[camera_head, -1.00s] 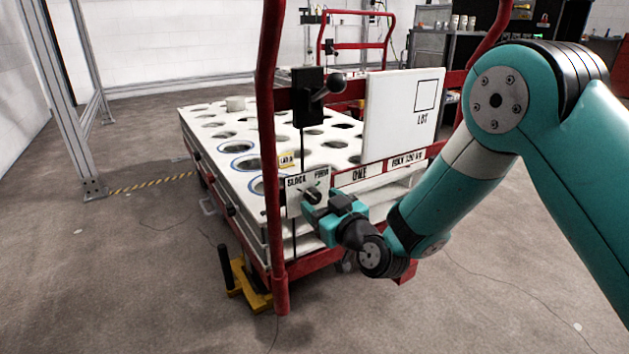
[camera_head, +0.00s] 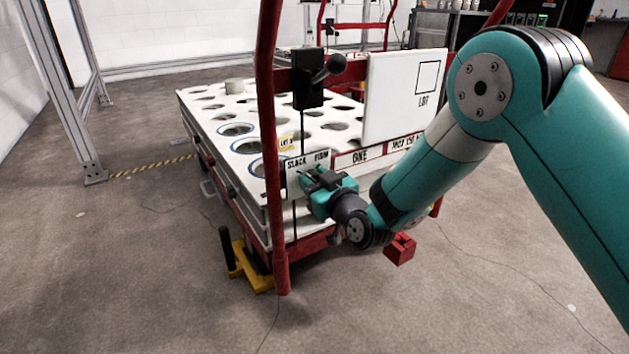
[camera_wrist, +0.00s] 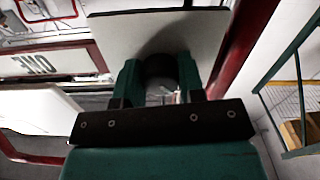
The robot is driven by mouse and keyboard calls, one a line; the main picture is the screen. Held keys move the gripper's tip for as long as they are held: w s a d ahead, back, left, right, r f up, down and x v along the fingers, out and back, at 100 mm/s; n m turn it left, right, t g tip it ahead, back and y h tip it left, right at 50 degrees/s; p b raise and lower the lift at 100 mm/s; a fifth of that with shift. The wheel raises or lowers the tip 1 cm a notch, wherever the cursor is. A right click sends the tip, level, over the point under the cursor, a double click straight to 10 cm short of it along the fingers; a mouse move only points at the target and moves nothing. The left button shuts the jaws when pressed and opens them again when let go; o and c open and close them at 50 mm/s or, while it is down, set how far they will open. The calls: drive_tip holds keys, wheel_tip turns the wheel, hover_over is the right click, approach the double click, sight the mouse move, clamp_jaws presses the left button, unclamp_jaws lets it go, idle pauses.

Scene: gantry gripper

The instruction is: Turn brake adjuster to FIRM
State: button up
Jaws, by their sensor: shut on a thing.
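The brake adjuster's pale plate (camera_head: 297,178), lettered SLACK on the left and FIRM on the right, is fixed to the red frame of the cart. My gripper (camera_head: 318,183) is at the right part of this plate, level with it. In the wrist view my gripper (camera_wrist: 160,90) has its two green fingers shut on a dark round knob (camera_wrist: 160,66) in front of the pale plate (camera_wrist: 205,30). The fingers and gripper body hide most of the knob, and its pointing direction cannot be told.
A black box with a ball-ended lever (camera_head: 309,85) sits above the plate. A white LOT board (camera_head: 402,100) hangs to the right. The white cart top (camera_head: 215,105) has several round holes. A yellow foot piece (camera_head: 250,268) is at the floor. Open floor lies left.

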drive_tip(key=m+p, duration=0.3)
drive_tip(key=m, duration=0.1)
drive_tip(key=shift+s+r+m, duration=0.1)
drive_tip(key=shift+r+m, duration=0.05)
drive_tip(key=shift+m, duration=0.25)
drive_tip(key=m+p, duration=0.4)
drive_tip(key=m, duration=0.1)
drive_tip(key=m+p, duration=0.4)
drive_tip(key=m, duration=0.1)
drive_tip(key=shift+m, duration=0.4)
drive_tip(key=shift+m+p, duration=1.8)
drive_tip(key=shift+m, duration=0.5)
drive_tip(key=o, duration=0.9)
